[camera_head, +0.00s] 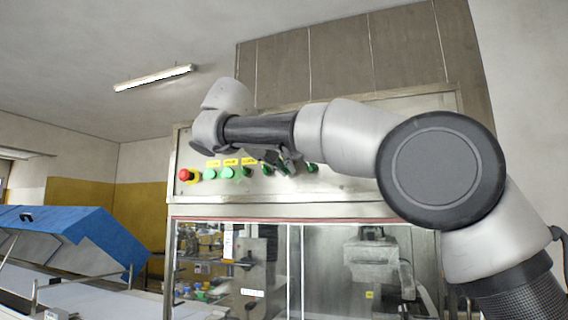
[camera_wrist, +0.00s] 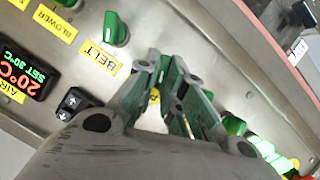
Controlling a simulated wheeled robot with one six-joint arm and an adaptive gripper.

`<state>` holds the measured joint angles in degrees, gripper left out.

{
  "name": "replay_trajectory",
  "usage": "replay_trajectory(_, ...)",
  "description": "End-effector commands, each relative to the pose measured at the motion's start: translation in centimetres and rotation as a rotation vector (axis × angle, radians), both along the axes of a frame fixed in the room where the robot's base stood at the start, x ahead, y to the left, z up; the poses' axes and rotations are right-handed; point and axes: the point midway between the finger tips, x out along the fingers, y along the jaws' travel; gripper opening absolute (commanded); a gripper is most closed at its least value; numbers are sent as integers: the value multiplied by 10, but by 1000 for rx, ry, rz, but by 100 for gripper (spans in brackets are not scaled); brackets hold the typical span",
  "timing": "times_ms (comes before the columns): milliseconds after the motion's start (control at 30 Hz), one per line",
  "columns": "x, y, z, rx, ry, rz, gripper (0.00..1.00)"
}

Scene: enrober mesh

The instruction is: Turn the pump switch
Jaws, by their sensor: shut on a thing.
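The pump switch (camera_wrist: 164,68) is a green knob on the metal control panel, between my fingertips in the wrist view. The yellow label beside it (camera_wrist: 154,97) is mostly covered by a finger, with only a "P" showing. My gripper (camera_wrist: 166,66) is shut on this knob, one finger on each side. In the head view my gripper (camera_head: 280,162) reaches the row of green knobs on the panel, and its fingers partly hide the knob there. How far the knob is turned cannot be told.
A green belt knob (camera_wrist: 116,28) stands close beside my fingers, with a blower label (camera_wrist: 56,24) further off. A temperature display (camera_wrist: 18,72) and a black rocker (camera_wrist: 74,103) are nearby.

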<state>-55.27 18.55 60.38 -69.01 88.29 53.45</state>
Motion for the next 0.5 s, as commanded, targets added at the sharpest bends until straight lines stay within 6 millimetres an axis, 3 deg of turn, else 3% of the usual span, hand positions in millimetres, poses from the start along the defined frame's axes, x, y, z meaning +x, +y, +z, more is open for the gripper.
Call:
replay_trajectory(33, 1, 2, -10, -28, 31, -7, 0)
replay_trajectory(500, 1, 2, -10, -140, 72, -8, 0)
